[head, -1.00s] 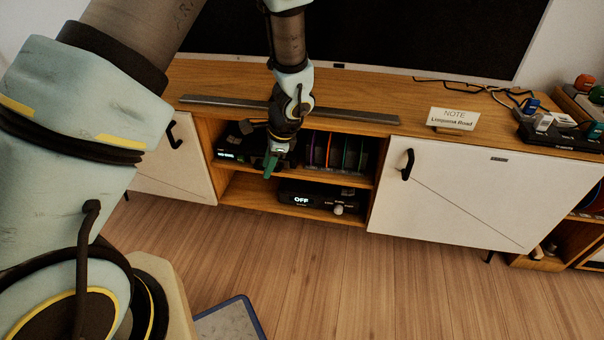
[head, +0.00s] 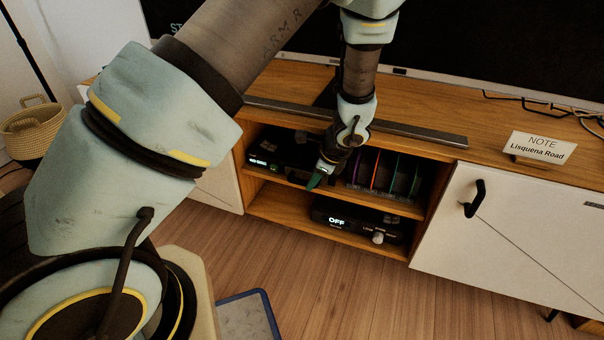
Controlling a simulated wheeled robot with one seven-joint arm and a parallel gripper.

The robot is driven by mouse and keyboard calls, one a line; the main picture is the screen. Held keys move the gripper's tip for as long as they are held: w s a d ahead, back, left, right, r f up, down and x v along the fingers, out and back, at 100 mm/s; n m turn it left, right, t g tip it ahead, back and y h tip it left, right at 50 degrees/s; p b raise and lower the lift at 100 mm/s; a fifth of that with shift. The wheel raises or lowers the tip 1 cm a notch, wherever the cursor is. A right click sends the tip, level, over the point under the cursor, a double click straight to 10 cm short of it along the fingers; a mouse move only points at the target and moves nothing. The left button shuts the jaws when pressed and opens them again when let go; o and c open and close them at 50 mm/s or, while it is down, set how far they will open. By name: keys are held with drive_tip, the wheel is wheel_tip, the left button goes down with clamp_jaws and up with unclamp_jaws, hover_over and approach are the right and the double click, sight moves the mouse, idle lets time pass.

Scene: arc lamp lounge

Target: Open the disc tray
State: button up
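A black disc player (head: 275,157) with a lit display sits on the upper open shelf of the wooden media cabinet, at its left end. A small green light shows on its front. No extended disc tray can be made out. My gripper (head: 316,179) is in front of the upper shelf, just right of the player's visible front, with green fingertips pointing down and left. It hides part of the player. I cannot tell whether the fingers are apart or whether they touch anything.
Upright disc cases (head: 385,175) stand right of my gripper. Below, a black receiver (head: 358,219) reads OFF. A white door (head: 520,235) with a black handle is at right. The television (head: 450,45) stands behind.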

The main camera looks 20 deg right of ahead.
drive_tip(key=shift+w+a+f+b, duration=0.25)
drive_tip(key=shift+w+f+b, duration=0.3)
drive_tip(key=shift+b, duration=0.1)
drive_tip(key=shift+c, duration=0.3)
clamp_jaws()
idle(0.8)
